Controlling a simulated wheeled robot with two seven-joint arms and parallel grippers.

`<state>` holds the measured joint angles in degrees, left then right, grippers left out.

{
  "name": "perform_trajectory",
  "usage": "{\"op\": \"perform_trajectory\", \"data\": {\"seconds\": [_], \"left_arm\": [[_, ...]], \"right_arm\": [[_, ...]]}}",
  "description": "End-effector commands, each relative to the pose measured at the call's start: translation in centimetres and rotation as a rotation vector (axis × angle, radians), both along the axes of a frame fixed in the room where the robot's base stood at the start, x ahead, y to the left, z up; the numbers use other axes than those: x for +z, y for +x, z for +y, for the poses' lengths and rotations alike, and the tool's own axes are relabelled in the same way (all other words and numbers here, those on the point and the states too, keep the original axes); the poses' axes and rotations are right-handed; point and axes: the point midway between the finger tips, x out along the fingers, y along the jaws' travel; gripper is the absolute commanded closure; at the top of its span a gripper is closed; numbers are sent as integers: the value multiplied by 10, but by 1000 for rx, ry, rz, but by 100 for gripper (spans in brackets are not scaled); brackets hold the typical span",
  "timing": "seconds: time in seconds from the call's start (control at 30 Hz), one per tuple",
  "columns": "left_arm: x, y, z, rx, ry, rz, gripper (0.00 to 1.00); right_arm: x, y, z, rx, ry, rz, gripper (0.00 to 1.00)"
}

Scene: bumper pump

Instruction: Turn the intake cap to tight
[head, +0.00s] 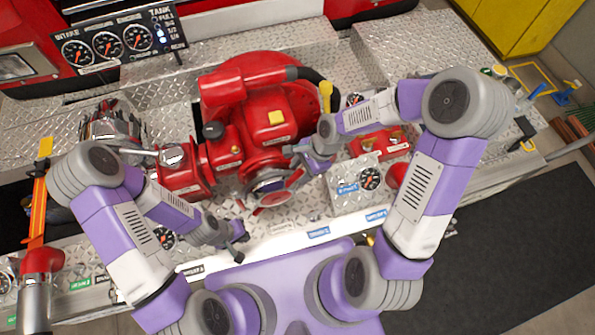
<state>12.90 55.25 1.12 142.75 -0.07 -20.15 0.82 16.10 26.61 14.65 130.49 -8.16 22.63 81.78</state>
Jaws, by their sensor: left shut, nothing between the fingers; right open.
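The red pump (258,95) sits in the middle of the head view. At its lower front is a round dark-and-silver cap with a red edge, which looks like the intake cap (266,188). My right gripper (292,168) is open at the cap's upper right side and hides part of it. I cannot tell whether its fingers touch the cap. My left gripper (240,240) is shut and empty, below and left of the cap, apart from it. The cap's markings are too small to read.
A gauge panel (118,38) marked intake and tank stands at the upper left. Chrome fittings (110,128) stand left of the pump. A yellow knob (325,90) rises at the pump's right. A red hose fitting (40,262) is at the lower left. Diamond-plate deck (420,45) lies bare behind.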

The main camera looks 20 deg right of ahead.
Motion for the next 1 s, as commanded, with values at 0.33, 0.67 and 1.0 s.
{"op": "perform_trajectory", "data": {"seconds": [0.33,0.67,1.0], "left_arm": [[-1,0,0,0,0,-1,100],[-1,0,0,0,0,-1,100],[-1,0,0,0,0,-1,100]], "right_arm": [[-21,1,9,2,0,-1,52],[-21,1,9,1,0,-1,74],[-20,1,9,1,0,-1,100]]}}
